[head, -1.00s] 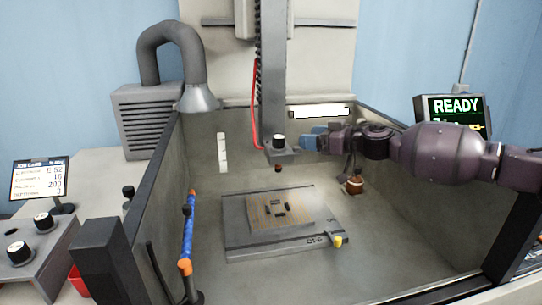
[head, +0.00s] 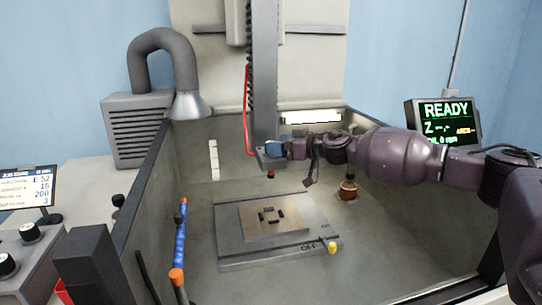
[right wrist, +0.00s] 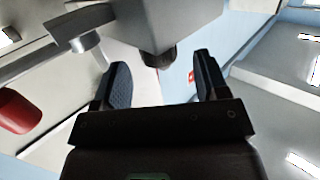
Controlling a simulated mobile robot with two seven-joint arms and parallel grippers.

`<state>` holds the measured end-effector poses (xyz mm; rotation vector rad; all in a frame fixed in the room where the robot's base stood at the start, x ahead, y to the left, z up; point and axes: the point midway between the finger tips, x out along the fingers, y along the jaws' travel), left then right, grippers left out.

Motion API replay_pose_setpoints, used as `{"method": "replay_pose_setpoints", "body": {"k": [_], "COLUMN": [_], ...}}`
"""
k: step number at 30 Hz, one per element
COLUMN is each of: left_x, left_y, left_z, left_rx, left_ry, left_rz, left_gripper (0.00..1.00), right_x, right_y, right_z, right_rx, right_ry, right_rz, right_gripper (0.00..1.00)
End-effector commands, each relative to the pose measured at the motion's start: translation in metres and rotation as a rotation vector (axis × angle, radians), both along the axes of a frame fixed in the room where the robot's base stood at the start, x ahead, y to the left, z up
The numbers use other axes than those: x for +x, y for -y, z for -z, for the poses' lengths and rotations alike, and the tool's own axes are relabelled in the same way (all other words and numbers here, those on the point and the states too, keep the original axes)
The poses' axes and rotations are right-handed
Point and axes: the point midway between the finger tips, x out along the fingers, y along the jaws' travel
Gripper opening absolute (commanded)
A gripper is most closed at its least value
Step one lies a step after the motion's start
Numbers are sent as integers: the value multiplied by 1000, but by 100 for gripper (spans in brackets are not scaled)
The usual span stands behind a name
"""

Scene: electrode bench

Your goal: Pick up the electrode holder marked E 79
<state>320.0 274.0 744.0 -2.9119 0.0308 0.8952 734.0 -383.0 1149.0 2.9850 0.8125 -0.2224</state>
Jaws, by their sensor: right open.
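I cannot read an E 79 mark on anything in view. My right gripper (head: 278,147) has blue fingers and is at the lower end of the grey vertical machine column (head: 264,90), over its small head plate (head: 270,163). A small dark-red tip (head: 270,174) hangs below that plate. In the right wrist view the gripper (right wrist: 160,80) is open. A dark round piece (right wrist: 158,58) under a grey block lies beyond and between its fingers, apart from both. A brown, copper-coloured round piece (head: 347,190) stands at the tank's right wall. My left gripper is out of view.
The grey tank walls (head: 160,175) surround a plate (head: 230,225) with a gridded workpiece (head: 290,226) and a yellow knob (head: 332,247). A blue and orange hose (head: 180,240) runs by the left wall. A screen (head: 28,188) reads E 52; another screen (head: 445,122) reads READY.

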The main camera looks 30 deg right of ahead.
Motion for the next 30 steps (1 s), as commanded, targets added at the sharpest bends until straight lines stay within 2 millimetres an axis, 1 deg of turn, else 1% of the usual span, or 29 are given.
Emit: {"method": "replay_pose_setpoints", "body": {"k": [1,3,6,9,16,28,30], "left_x": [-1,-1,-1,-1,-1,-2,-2], "left_y": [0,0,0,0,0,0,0], "left_z": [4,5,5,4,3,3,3], "left_rx": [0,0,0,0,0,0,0], "left_ry": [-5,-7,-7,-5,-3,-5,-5], "left_rz": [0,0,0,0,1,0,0], "left_gripper": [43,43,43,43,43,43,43], "right_x": [7,15,22,26,26,26,26], "right_y": [-5,-9,-13,-16,-16,-15,-15], "right_z": [4,6,7,7,7,7,6], "right_rx": [1,2,2,0,0,0,1], "right_ry": [-1,-2,-1,-1,-1,-1,0], "right_rz": [-2,-1,0,0,0,0,0], "right_gripper": [67,67,67,67,67,6,6]}}
